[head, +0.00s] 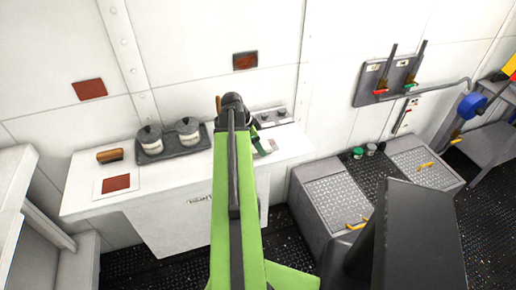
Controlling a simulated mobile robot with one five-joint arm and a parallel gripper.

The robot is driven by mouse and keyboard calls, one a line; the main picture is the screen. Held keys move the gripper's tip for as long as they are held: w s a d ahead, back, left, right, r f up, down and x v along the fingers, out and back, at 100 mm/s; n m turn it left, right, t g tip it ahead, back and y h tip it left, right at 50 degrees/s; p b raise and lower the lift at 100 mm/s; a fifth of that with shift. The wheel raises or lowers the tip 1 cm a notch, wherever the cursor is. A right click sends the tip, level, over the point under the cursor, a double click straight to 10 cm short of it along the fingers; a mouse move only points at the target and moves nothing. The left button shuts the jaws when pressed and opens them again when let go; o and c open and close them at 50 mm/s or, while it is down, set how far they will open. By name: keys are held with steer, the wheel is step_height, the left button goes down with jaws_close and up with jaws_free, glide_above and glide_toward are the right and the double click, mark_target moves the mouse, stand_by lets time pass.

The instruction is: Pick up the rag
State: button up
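I cannot pick out a rag for certain in the head view; part of the counter is hidden behind my arm. My green arm reaches forward over the white counter (82,205). Its dark far end, where my gripper (232,101) is, lies over the back of the counter. The fingers are not clear, so I cannot tell whether they are open or shut on something. A small green and dark item (260,144) shows just right of the arm, too small to name. A brown-orange block-like item (110,155) lies on the counter's left part.
Two lidded pots (150,140) stand on a dark tray (176,156) on the counter. A grey chest (332,207) with small jars (371,149) stands right. A lever panel (368,87) is on the wall.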

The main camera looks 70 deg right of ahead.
step_height(320, 180, up, 5)
steer(key=p, duration=0.4)
steer(key=shift+p, duration=0.3)
steer(key=s+d+r+p, duration=0.2)
steer(key=s+r+p, duration=0.4)
steer(key=s, duration=0.5)
steer(key=shift+s+d, duration=0.15)
steer(key=shift+s, duration=0.05)
